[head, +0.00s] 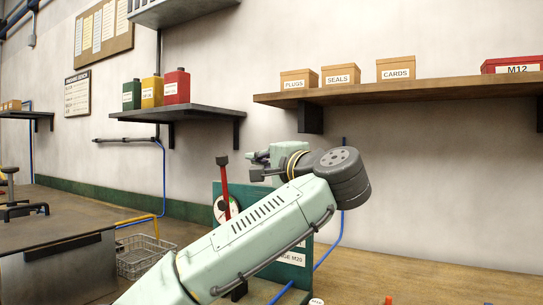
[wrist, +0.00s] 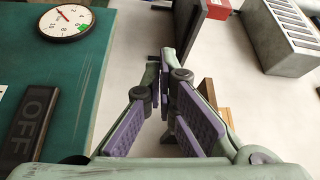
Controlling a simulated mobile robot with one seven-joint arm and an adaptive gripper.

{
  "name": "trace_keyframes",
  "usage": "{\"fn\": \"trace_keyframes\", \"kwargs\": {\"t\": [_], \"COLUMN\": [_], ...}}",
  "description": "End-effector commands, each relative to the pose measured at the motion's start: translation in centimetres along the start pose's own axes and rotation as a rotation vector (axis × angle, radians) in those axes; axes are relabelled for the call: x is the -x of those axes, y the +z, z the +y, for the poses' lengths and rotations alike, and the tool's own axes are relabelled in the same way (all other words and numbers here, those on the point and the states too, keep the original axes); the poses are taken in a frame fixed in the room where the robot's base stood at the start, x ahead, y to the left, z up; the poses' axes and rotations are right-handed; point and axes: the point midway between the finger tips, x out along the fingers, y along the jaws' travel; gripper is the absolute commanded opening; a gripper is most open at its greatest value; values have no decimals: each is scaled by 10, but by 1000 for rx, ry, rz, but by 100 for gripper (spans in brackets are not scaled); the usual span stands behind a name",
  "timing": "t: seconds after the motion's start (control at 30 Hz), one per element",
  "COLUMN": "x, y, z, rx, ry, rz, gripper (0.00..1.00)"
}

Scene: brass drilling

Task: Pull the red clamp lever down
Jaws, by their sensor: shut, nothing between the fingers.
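The red clamp lever (head: 226,188) stands nearly upright with a dark knob at its top, in front of the green panel (head: 216,188) in the head view. My gripper (head: 252,166) is shut and empty. Its fingers point left, just right of the lever's upper end, with a small gap showing between them. In the wrist view the fingers (wrist: 160,62) come together at the middle, with purple pads. I cannot clearly make out the lever there. The lever's lower end is hidden behind my arm in the head view.
A round dial (wrist: 66,22) and an OFF plate (wrist: 35,120) are on the green panel. A wooden shelf (head: 430,92) with boxes and a grey shelf (head: 190,113) with canisters are on the wall behind.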

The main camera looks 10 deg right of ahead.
Motion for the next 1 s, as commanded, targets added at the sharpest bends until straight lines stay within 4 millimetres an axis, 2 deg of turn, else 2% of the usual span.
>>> {"fn": "trace_keyframes", "kwargs": {"t": [0.03,0.1,0.33,1.0], "x": [-11,-18,-6,-6], "y": [1,6,33,45], "z": [-3,-2,0,2], "rx": [0,-1,0,18], "ry": [2,-1,-1,-8], "rz": [-4,-3,-1,-1], "gripper": [0,0,0,0]}}
